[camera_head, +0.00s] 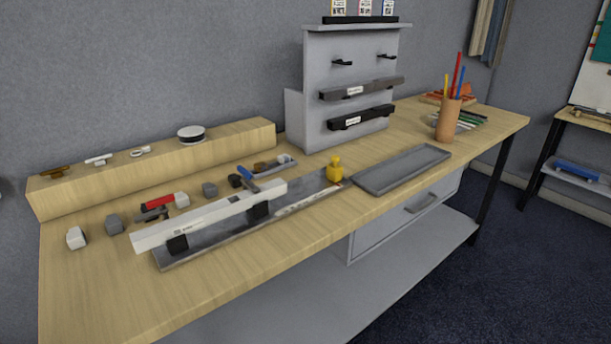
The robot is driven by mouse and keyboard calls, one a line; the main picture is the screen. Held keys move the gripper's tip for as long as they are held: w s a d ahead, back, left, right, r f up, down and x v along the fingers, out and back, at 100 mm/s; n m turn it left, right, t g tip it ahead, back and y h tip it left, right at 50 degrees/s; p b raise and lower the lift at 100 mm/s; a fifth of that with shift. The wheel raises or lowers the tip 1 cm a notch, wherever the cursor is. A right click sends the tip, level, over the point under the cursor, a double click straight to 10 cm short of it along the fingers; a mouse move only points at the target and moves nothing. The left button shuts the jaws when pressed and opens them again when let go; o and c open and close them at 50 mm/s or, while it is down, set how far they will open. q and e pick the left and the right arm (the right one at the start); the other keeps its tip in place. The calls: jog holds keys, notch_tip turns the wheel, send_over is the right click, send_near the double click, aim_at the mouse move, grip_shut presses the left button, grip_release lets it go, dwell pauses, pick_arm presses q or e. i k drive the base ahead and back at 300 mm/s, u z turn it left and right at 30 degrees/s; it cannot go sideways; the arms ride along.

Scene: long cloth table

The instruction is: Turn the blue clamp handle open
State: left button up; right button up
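The red handle lies nearly level. The lower parts of the blue-handled clamp are partly hidden by the white bar. Neither of my grippers shows in the head view.
Small grey blocks (76,238) stand on the left of the bench (95,305). A grey tray (403,168), a yellow bottle (334,169) and a pencil cup (448,120) stand to the right. A grey rack (346,75) and a wooden step (160,163) line the back.

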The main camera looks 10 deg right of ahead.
aim_at(246, 176)
jog(key=k, duration=0.5)
jog(key=z, duration=1.1)
jog(key=i, duration=0.7)
jog(key=u, duration=1.95)
